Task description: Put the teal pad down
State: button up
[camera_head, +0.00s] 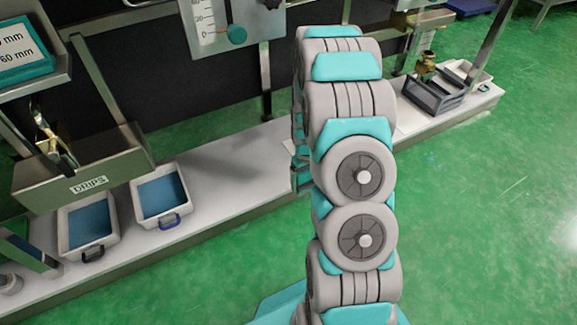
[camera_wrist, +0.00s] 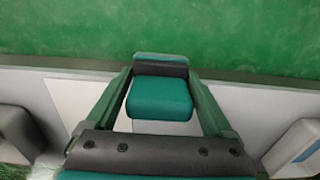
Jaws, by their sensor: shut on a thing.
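The teal pad (camera_wrist: 160,98), a block with a dark band and a paler far end, shows in the wrist view. It sits between the two fingers of my gripper (camera_wrist: 160,72), which is shut on it. Below and around it is a pale bench top (camera_wrist: 245,100), with its edge and the green floor beyond. I cannot tell whether the pad touches the surface. In the head view my own arm hides the pad and the gripper's grip.
A dark crate (camera_head: 437,97) stands at the right end. The bench (camera_head: 225,170) is clear between the trays and my arm.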

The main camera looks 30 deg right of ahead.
jog(key=w+b, duration=0.1)
jog(key=w, duration=0.9)
jog(key=shift+w+a, duration=0.15)
jog(key=shift+w+f, duration=0.1)
jog(key=shift+f, duration=1.6)
jog(key=shift+f, duration=0.15)
jog(key=o, duration=1.2)
jog(key=shift+r, duration=3.9)
